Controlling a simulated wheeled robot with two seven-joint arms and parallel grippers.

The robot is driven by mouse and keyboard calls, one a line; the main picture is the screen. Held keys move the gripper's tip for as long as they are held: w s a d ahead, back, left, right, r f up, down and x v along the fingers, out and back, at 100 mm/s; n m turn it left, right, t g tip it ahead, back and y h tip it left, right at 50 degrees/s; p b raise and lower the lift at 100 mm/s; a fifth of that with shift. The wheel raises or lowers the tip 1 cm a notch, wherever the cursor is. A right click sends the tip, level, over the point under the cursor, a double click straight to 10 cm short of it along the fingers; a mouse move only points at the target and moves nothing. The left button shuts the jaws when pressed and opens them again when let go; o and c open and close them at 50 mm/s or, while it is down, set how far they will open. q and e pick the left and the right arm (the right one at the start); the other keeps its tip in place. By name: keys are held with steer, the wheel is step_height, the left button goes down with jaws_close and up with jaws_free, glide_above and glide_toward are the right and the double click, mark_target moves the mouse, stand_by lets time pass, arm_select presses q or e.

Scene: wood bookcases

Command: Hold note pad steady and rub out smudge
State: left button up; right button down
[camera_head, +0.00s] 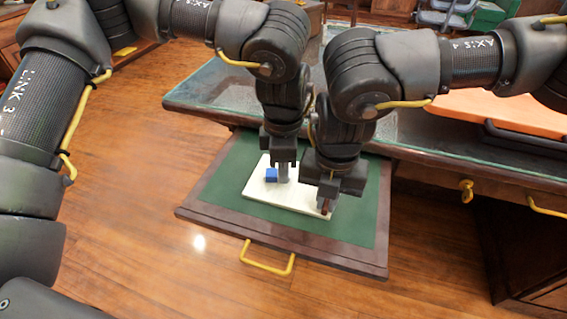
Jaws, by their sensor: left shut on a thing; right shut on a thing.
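The white note pad (258,191) lies flat on the green surface of a pulled-out board. My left gripper (281,177) is over the pad's far part, shut on a small blue block (271,175), likely the eraser. The block is at or just above the pad; contact cannot be told. My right gripper (325,207) is at the pad's near right end, shut, apparently on the pad's edge. A dark reddish-brown patch shows at its fingertips. I cannot make out a smudge; the grippers and arms hide part of the pad.
The pulled-out board (222,195) has a dark wooden rim and a yellow handle (267,262). The glass-topped desk (215,90) stands behind it. An orange surface (510,107) and dark tray lie at right. Green cloth around the pad is clear.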

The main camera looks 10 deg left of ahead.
arm_select(q)
steer(key=shift+f, duration=0.35)
steer(key=shift+w+d+r, duration=0.1)
steer(key=shift+w+d, duration=0.05)
steer(key=shift+w, duration=1.85)
steer(key=shift+s, duration=2.05)
steer(key=shift+r, duration=0.1)
steer(key=shift+r, duration=2.9)
